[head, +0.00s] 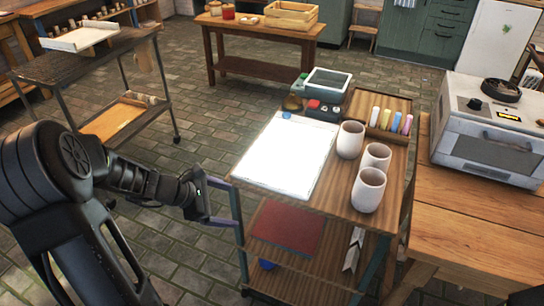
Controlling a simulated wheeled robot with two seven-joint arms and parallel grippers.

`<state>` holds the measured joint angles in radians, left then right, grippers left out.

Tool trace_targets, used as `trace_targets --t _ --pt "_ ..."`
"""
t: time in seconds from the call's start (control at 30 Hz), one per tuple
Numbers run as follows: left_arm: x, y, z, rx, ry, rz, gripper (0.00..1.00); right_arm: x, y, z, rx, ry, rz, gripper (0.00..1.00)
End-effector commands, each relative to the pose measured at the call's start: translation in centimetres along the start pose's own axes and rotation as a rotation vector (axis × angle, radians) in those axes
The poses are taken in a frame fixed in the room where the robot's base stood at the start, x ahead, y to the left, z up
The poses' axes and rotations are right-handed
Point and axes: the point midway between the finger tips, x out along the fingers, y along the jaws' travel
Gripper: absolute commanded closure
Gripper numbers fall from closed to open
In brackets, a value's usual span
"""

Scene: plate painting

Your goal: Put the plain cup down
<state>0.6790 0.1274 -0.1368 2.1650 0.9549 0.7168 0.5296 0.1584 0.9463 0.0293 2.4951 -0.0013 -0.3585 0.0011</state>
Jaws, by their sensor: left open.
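Three white cups stand upright on the right side of the wooden cart top (334,203): a back cup (349,140), a middle cup (376,157) and a front cup (368,191). All three look plain and unmarked, and I cannot tell which one the task names. My left gripper (231,208) is open and empty, beside the cart's left front corner and well apart from the cups. My right gripper is not in view.
A white sheet or board (287,155) covers the cart's left part. Colored sticks (391,120) stand in a wooden holder behind the cups. A white oven (489,135) sits on the right table (478,218). The cart's front strip is clear.

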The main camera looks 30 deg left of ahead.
Motion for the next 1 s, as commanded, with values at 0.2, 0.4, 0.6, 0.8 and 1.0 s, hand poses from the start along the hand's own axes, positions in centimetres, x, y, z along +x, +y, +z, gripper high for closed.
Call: trace_targets --t 0.2,0.4,0.6,0.8,1.0 --pt "4.7 -5.4 -4.7 0.315 0.197 -0.156 0.1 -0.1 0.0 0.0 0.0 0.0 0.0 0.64" --pt "10.3 -12.6 -7.2 0.811 0.298 -0.367 0.1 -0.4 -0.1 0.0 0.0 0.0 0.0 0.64" --pt "17.1 -24.9 -4.2 1.496 0.123 -0.56 0.1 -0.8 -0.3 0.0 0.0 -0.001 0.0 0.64" --pt "18.7 -35.6 -0.9 1.803 -0.132 -0.645 0.1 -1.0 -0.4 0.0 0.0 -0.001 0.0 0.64" --pt "18.5 -37.9 -0.4 1.846 -0.19 -0.667 0.1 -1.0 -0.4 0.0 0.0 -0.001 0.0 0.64"
